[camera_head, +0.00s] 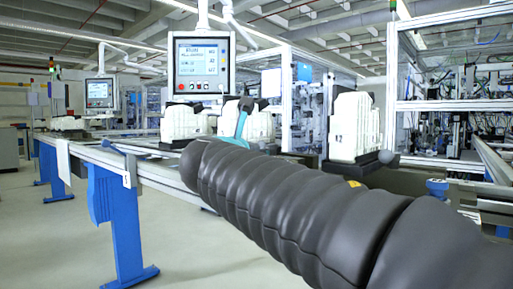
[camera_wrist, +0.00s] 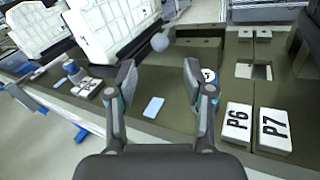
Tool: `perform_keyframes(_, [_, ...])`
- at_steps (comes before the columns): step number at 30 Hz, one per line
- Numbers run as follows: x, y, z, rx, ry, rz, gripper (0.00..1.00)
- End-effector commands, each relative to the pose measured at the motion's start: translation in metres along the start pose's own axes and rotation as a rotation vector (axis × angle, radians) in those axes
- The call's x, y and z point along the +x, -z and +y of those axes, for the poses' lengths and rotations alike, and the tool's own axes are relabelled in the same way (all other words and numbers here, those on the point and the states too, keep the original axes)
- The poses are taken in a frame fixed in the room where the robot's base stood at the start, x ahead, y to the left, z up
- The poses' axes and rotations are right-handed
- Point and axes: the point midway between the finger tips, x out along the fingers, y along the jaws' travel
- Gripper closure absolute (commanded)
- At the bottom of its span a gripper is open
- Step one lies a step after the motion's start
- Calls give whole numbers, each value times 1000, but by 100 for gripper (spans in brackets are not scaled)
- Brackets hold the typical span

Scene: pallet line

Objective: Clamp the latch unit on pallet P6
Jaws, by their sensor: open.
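In the wrist view my gripper (camera_wrist: 160,82) is open, its two dark fingers apart with nothing between them. Beyond the fingertips a grey ball knob (camera_wrist: 160,41) sits beside a white latch unit (camera_wrist: 112,22) standing in a dark holder. The P6 label (camera_wrist: 236,124) is on a block right of my right finger. In the head view the same kind of white unit (camera_head: 354,124) stands upright with a grey ball knob (camera_head: 388,157) at its right foot. Whether this unit belongs to P6 I cannot tell.
The P7 label (camera_wrist: 273,130) is right of P6, near a bare pallet with square openings. More white units (camera_head: 184,121) stand along the line. A screen (camera_head: 202,62) hangs above it. The floor (camera_head: 60,235) at left is clear.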

Motion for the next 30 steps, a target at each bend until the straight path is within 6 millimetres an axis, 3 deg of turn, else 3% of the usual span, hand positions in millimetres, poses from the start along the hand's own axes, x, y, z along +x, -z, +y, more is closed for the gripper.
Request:
perform_keyframes(6, [-22, 0, 0, 1, 0, 0, 48])
perform_keyframes(16, [-25, 0, 0, 1, 0, 0, 48])
perform_keyframes(20, [-26, 3, 6, -4, -8, 5, 78])
perform_keyframes(23, [-24, 19, 24, -25, -27, 24, 100])
perform_keyframes(27, [-21, 38, 60, -13, -34, 34, 100])
perform_keyframes(30, [-20, 44, 72, 110, -4, 21, 100])
